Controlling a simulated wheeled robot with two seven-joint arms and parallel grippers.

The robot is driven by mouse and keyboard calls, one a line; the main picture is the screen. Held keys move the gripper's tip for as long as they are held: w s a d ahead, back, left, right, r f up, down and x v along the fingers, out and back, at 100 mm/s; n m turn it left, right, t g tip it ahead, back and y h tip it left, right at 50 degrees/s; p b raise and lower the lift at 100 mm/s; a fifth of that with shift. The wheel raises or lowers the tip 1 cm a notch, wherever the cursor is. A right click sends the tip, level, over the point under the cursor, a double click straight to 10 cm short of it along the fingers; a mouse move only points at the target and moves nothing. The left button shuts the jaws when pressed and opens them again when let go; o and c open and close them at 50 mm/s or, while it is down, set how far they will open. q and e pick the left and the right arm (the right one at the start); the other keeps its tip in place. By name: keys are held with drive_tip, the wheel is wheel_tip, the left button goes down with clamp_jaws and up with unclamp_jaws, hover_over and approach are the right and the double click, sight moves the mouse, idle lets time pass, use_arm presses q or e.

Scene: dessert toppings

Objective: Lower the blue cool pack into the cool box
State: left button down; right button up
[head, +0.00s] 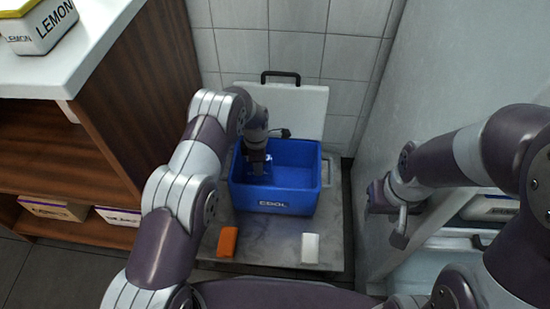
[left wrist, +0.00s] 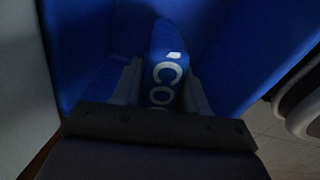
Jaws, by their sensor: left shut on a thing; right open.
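The blue cool box (head: 304,193) stands open on a grey slab, with its pale lid (head: 302,110) raised behind it. My left gripper (head: 259,168) reaches down inside the box at its left part. It is shut on the blue cool pack (left wrist: 163,70), whose white lettering shows between the fingers in the left wrist view. Blue box walls surround the pack there. Whether the pack touches the box floor I cannot tell. In the head view the pack is mostly hidden by my gripper. My right gripper (head: 384,207) is open and empty, to the right of the box.
An orange block (head: 228,241) and a white block (head: 310,248) lie on the grey slab (head: 268,246) in front of the box. A wooden shelf unit (head: 140,90) stands to the left. An open drawer (head: 440,245) is at the right. A tiled wall is behind.

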use_arm(q)
drive_tip(key=shift+f+b, duration=1.5)
drive_tip(key=shift+f, duration=0.6)
idle(0.7)
drive_tip(key=c, duration=0.5)
unclamp_jaws()
wheel_tip(320, 180, up, 13)
drive_tip(key=p, duration=0.6)
drive_tip(key=shift+f+p, duration=0.15)
drive_tip(key=shift+p, duration=0.25)
drive_tip(key=shift+s+f, duration=0.1)
